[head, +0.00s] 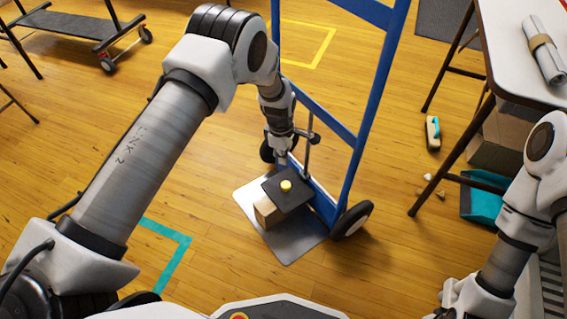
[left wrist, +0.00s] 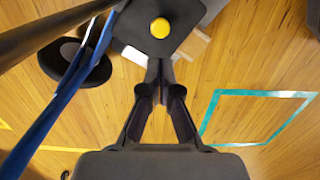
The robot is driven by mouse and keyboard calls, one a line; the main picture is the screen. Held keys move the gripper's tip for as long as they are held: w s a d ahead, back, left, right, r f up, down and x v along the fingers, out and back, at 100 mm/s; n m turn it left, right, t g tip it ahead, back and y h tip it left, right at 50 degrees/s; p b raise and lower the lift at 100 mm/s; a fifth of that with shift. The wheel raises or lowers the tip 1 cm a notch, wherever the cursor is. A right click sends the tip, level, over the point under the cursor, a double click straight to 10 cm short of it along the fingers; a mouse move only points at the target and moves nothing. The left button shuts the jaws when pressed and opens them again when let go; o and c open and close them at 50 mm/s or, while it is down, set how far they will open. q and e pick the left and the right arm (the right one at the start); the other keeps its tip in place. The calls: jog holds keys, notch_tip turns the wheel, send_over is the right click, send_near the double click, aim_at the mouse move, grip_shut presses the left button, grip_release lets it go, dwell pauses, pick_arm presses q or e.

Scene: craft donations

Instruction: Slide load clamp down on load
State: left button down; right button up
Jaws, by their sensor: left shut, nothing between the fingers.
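A blue hand truck (head: 368,95) stands on the wood floor with a grey toe plate (head: 291,247). A cardboard box (head: 266,213), the load, sits on that plate. The load clamp, a dark flat pad (head: 295,198) with a yellow knob (head: 286,185), lies over the box; I cannot tell whether it touches the box top. The pad (left wrist: 185,47) and yellow knob (left wrist: 160,28) also show in the left wrist view. My left gripper (head: 282,158) is shut and empty at the pad's edge; its fingertips (left wrist: 160,65) meet there, contact unclear. My right gripper is out of view.
A wheel (head: 352,220) of the hand truck stands right of the pad. A table (head: 515,45) with a paper roll (head: 545,50) is at the right. A teal dustpan (head: 484,202) and a brush (head: 433,132) lie on the floor. Floor left of the toe plate is clear.

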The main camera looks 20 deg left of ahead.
aim_at(285, 185)
pick_arm(q)
jog(key=f+b, duration=0.1)
jog(key=f, duration=0.3)
jog(key=f+b, duration=0.2)
jog(key=f, duration=0.1)
jog(key=f+b, duration=0.2)
jog(key=f, duration=0.2)
jog(key=shift+d+f, duration=0.3)
jog(key=shift+s+f, duration=0.1)
jog(key=shift+f, duration=0.35)
jog(key=shift+r, duration=0.1)
